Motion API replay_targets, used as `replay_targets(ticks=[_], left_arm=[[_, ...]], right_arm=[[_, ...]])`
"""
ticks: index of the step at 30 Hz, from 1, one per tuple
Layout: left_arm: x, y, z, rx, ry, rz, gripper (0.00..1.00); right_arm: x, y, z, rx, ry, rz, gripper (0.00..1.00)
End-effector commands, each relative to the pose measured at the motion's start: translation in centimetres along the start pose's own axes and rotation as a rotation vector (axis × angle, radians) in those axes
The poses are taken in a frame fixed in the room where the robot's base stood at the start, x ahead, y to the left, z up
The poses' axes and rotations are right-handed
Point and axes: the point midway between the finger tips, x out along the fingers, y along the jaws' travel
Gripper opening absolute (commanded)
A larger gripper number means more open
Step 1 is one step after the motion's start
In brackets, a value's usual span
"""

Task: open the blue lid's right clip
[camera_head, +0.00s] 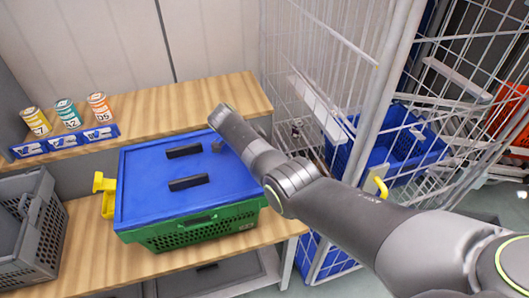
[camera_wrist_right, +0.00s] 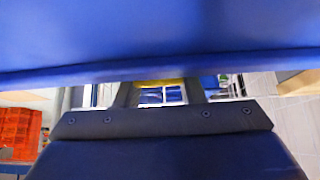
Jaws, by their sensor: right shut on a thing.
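The blue lid (camera_head: 150,187) lies on a green crate (camera_head: 205,233) on the wooden bench. A yellow clip (camera_head: 106,193) sticks out at the lid's left side. My right arm crosses the lid's right edge and hides the right clip in the head view. In the right wrist view, the lid's underside or edge (camera_wrist_right: 160,35) fills the top. Below it, my right gripper (camera_wrist_right: 160,93) is shut on the yellow right clip (camera_wrist_right: 165,82), of which only a thin strip shows between the fingers. My left gripper is out of view.
A grey crate (camera_head: 48,240) stands left of the green crate. Several cans, one of them orange (camera_head: 99,107), stand on the shelf behind. A wire cage (camera_head: 310,80) with a blue crate (camera_head: 425,142) stands close on the right.

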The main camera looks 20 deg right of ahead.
Motion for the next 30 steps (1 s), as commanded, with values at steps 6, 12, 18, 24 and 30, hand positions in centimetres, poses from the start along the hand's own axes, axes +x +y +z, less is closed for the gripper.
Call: replay_targets(ticks=[6, 12, 18, 24, 30], left_arm=[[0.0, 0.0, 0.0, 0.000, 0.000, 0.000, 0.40], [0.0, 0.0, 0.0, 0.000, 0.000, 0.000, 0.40], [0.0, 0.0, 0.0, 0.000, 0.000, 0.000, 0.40], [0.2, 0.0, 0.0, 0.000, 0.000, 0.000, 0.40], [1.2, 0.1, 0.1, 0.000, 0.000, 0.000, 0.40]], right_arm=[[0.0, 0.0, 0.0, 0.000, -0.001, 0.001, 0.13], [0.0, 0.0, 0.0, 0.000, -0.001, 0.001, 0.58], [0.0, 0.0, 0.0, 0.000, -0.001, 0.000, 0.58], [-1.2, -0.1, 0.1, 0.000, -0.002, -0.003, 0.58], [-5.2, -0.1, 0.2, 0.000, -0.003, -0.006, 0.58]])
